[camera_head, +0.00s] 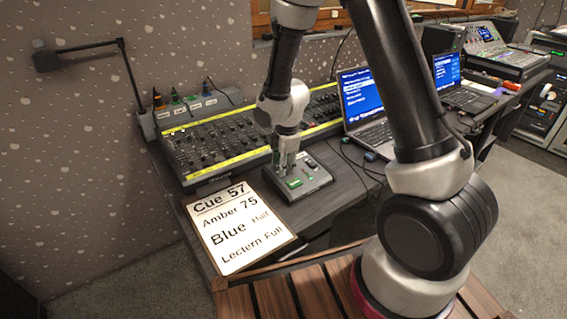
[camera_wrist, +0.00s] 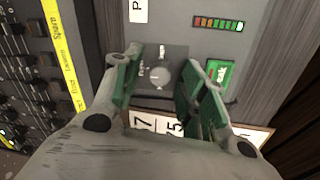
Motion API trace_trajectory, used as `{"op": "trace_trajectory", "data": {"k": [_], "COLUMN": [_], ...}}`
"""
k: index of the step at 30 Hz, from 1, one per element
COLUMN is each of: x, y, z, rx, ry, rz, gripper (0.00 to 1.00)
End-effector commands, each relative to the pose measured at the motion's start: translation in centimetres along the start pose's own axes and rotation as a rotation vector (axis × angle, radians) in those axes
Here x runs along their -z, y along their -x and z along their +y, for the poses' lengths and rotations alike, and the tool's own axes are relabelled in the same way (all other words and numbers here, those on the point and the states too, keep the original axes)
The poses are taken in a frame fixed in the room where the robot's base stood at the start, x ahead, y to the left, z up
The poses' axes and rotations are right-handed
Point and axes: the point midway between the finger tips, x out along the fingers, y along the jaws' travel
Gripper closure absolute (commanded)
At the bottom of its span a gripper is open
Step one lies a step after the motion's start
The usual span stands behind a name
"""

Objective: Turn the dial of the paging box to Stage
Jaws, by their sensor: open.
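The paging box (camera_head: 319,181) is a grey, sloped box at the front of the desk, in front of the fader console. Its dial (camera_wrist: 159,78) is a small round silver knob on a dark square plate in the wrist view, with small labels beside it that are too small to read surely. My gripper (camera_head: 287,163) points down over the box. In the wrist view my gripper (camera_wrist: 162,72) is open, one green-padded finger on each side of the dial. I cannot tell whether the fingers touch it. The dial is hidden behind the gripper in the head view.
A green button (camera_wrist: 219,74) and a light bar (camera_wrist: 219,24) lie right of the dial. The fader console (camera_head: 225,139) with a yellow strip stands behind. A cue sheet (camera_head: 238,228) lies in front; laptops (camera_head: 366,105) stand to the right.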

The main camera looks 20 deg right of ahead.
Motion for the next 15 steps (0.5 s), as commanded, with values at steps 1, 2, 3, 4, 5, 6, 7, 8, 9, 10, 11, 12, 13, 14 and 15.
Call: {"op": "trace_trajectory", "data": {"k": [1,2,3,4,5,6,7,8,9,10,11,12,13,14,15], "x": [-0.01,0.0,-0.01,-0.01,-0.01,-0.01,-0.01,-0.01,-0.01,-0.01,-0.01,-0.01,-0.01,0.0,0.0], "y": [-0.01,0.0,0.01,0.01,0.01,0.01,0.01,0.02,0.02,0.02,0.02,0.02,0.03,0.03,0.03], "z": [0.0,0.0,-0.01,-0.01,-0.01,-0.01,-0.02,-0.02,-0.02,-0.02,-0.02,-0.02,-0.02,-0.02,-0.02], "rx": [0.0,0.0,0.0,0.0,0.0,0.0,0.0,0.0,0.001,0.001,0.001,0.001,0.001,0.001,0.001], "ry": [0.0,0.0,0.0,0.0,0.0,0.0,0.0,0.0,0.0,0.0,0.0,0.0,0.0,0.0,0.0], "rz": [0.0,0.0,0.0,0.0,0.0,0.0,0.0,0.0,0.0,0.0,0.0,0.0,0.0,0.0,0.0], "gripper": [0.58,0.58,0.58,0.58,0.6,0.67,0.72,0.78,0.85,0.91,0.96,1.0,1.0,1.0,1.0]}}
